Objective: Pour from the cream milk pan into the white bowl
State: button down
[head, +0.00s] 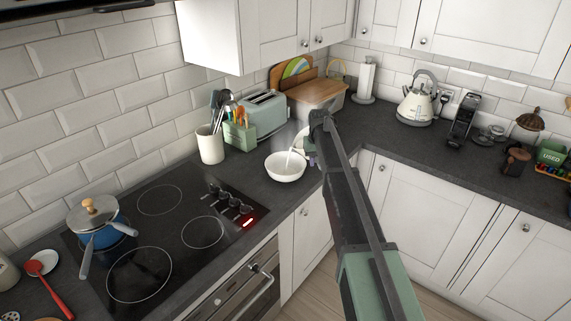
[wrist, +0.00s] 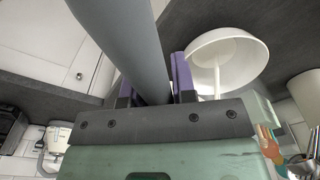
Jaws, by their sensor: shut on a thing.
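My gripper (wrist: 154,88) is shut on the grey handle of the cream milk pan (wrist: 118,35), its purple fingers on both sides of it. In the head view, the pan (head: 301,139) shows only in part behind my arm, beside and above the white bowl (head: 286,171). A thin white stream runs down into the bowl, which stands upright on the worktop. The wrist view shows the bowl (wrist: 246,55) upside down, with the stream meeting its inside. The pan's body is hidden in the wrist view.
The black hob (head: 190,240) lies left of the bowl, with a blue pot (head: 105,237) on it. A utensil crock (head: 210,145), a green toaster (head: 262,118) and a wooden-lidded bread bin (head: 318,93) stand behind. A cream kettle (head: 415,106) is further right.

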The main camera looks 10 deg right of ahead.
jog(key=shift+a+f+h, duration=0.1)
jog(key=shift+a+h, duration=0.15)
jog(key=shift+h, duration=0.05)
dwell(0.5)
jog(key=shift+a+r+h, duration=0.35)
jog(key=shift+h, duration=0.45)
dwell(0.8)
jog(key=shift+a+f+h+b, duration=0.15)
jog(key=shift+f+h+b, duration=0.45)
jog(key=shift+h+b, duration=0.55)
dwell(0.4)
jog(key=shift+a+f+h+b, duration=0.2)
jog(key=shift+f+h+b, duration=0.25)
jog(key=shift+h+b, duration=0.45)
jog(key=shift+a+f+h+b, duration=0.2)
jog(key=shift+f+h+b, duration=0.35)
jog(key=shift+b, duration=0.55)
